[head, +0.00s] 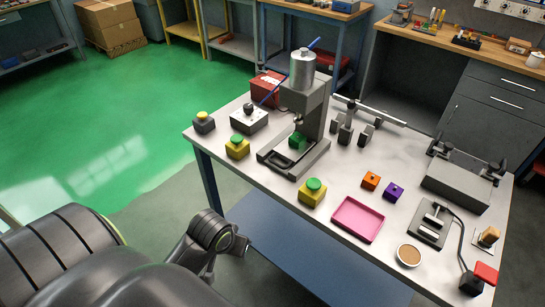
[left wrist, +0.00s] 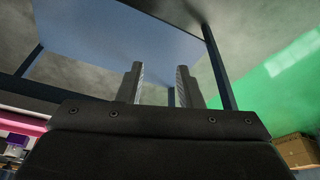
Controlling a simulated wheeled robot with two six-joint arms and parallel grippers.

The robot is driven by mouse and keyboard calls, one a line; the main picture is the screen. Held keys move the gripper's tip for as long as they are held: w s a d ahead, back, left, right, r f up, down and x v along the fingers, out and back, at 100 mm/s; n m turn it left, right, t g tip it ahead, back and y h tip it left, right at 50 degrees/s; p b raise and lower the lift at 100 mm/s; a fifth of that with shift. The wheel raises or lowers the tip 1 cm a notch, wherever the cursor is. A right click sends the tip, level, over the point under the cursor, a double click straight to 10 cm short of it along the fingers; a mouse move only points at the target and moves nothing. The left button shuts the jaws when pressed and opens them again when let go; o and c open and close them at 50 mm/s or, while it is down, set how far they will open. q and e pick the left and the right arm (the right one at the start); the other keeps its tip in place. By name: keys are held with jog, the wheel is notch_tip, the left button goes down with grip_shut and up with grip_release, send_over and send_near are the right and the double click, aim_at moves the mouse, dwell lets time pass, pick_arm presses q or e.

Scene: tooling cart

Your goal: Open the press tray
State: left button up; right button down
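The press (head: 310,105) stands on the light work table, with a silver cylinder on top and a blue lever. Its tray (head: 281,163), with a dark handle at the front edge, sits low at the press base; I cannot tell exactly how far in it is. A green part (head: 297,141) lies under the ram. My left arm is at the lower left of the head view, short of the table and apart from the press. In the left wrist view my left gripper (left wrist: 160,84) has two separated fingers with nothing between them. My right gripper is not in view.
Yellow boxes with green buttons (head: 313,192) (head: 237,147) stand near the table's front edge (head: 245,200). A pink tray (head: 358,219), orange block (head: 371,180) and purple block (head: 393,191) lie to the right. The green floor on the left is clear.

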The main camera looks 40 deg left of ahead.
pick_arm(q)
jog(key=w+a+r+n, duration=0.2)
jog(key=w+n, duration=0.1)
jog(key=w, duration=0.6)
notch_tip(320, 180, up, 15)
jog(key=n+g+h+b, duration=0.1)
jog(key=n+b, duration=0.1)
jog(key=n, duration=0.9)
send_over(273, 161)
jog(key=s, duration=0.3)
jog(key=w+f, duration=0.1)
jog(key=f, duration=0.8)
jog(key=w+f+p, duration=0.1)
jog(key=f, duration=0.4)
jog(key=shift+w, duration=0.35)
grip_shut()
